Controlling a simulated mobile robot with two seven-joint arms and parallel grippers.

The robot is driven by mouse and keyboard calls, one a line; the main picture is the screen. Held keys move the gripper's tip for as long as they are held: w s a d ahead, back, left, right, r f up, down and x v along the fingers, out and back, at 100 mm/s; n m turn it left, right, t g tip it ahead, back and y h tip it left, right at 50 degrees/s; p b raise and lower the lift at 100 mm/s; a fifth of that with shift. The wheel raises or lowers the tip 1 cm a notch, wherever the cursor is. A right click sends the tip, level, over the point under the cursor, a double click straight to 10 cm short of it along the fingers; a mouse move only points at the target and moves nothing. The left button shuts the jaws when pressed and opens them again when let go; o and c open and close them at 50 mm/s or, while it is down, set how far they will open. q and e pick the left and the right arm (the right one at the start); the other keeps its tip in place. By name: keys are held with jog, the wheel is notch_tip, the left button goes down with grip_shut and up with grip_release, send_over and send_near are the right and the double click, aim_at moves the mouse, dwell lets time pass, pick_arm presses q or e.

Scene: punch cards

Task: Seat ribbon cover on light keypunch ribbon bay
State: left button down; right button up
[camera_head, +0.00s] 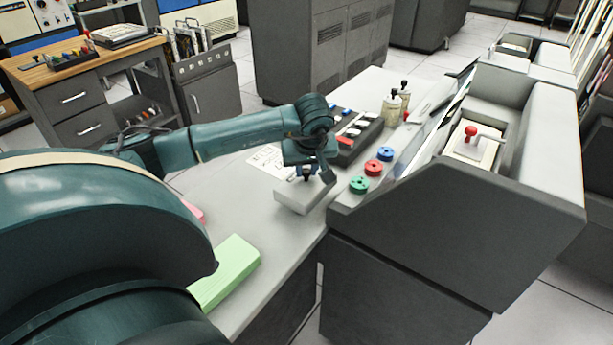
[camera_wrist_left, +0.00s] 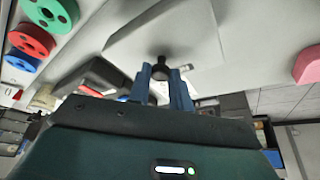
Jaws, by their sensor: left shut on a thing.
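My left gripper (camera_head: 307,172) is shut on the dark knob (camera_wrist_left: 160,69) of a light grey, box-like cover (camera_head: 300,197). In the head view the cover hangs over the desk, left of the keypunch (camera_head: 440,220); I cannot tell whether it touches the desk. The left wrist view shows the cover's flat grey face (camera_wrist_left: 195,35) around the knob, with the blue fingers on either side. The keypunch has a dark grey side and light top, with a recess (camera_head: 490,125) holding a pale block and a red-knobbed lever (camera_head: 471,131). My right gripper is not in view.
Green (camera_head: 359,184), red (camera_head: 373,168) and blue (camera_head: 385,153) spools lie between cover and keypunch. A dark tray (camera_head: 350,150) and two bottles (camera_head: 392,108) stand behind. A green card stack (camera_head: 232,262) lies at the front. The desk (camera_head: 262,222) between is clear.

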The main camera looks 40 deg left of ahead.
aim_at(306, 172)
pick_arm(q)
notch_tip(306, 172, up, 7)
jog(key=shift+r+p, duration=0.15)
jog(key=shift+p, duration=0.15)
notch_tip(306, 172, up, 3)
jog(key=shift+f+p, duration=0.15)
jog(key=shift+p, duration=1)
